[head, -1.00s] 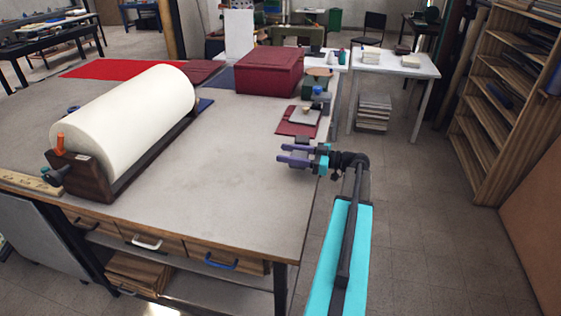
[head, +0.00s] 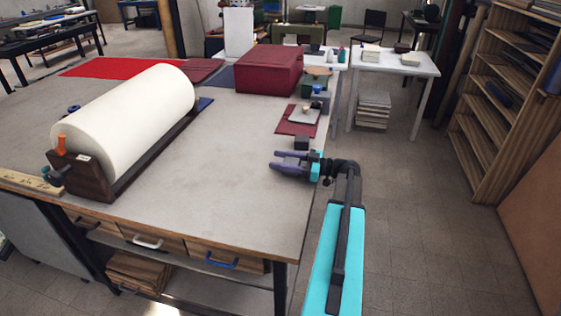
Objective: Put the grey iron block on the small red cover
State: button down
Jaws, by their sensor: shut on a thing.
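My gripper (head: 273,160) has purple fingers and hovers over or near the right side of the grey-topped table, pointing left. Its fingers are closed together on something that I cannot make out between them. A small dark grey block (head: 302,142) shows just beyond the gripper's far finger. It may be the iron block. Whether it touches the finger I cannot tell. The small red cover (head: 285,127) lies flat farther back, near the table's right edge. A light grey flat piece (head: 303,116) with a small knob-like thing lies on it.
A large dark red box (head: 268,70) stands behind the cover. A grey block-like thing with a blue top (head: 320,97) is right of it. A big cream roll (head: 125,115) on a wooden stand fills the left. The table's middle (head: 210,180) is clear.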

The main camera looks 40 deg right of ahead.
aim_at(290, 161)
jog(key=shift+f+b, duration=0.1)
jog(key=shift+b, duration=0.25)
jog(key=c, duration=0.9)
grip_release()
jog(key=shift+p, duration=1.15)
jog(key=shift+s+d+f, duration=0.15)
jog(key=shift+s+f, duration=0.05)
jog(key=shift+b+v, duration=1.1)
jog(key=shift+v, duration=0.45)
jog(key=b+v, duration=0.3)
jog(key=v, duration=0.7)
jog(key=shift+s, duration=0.15)
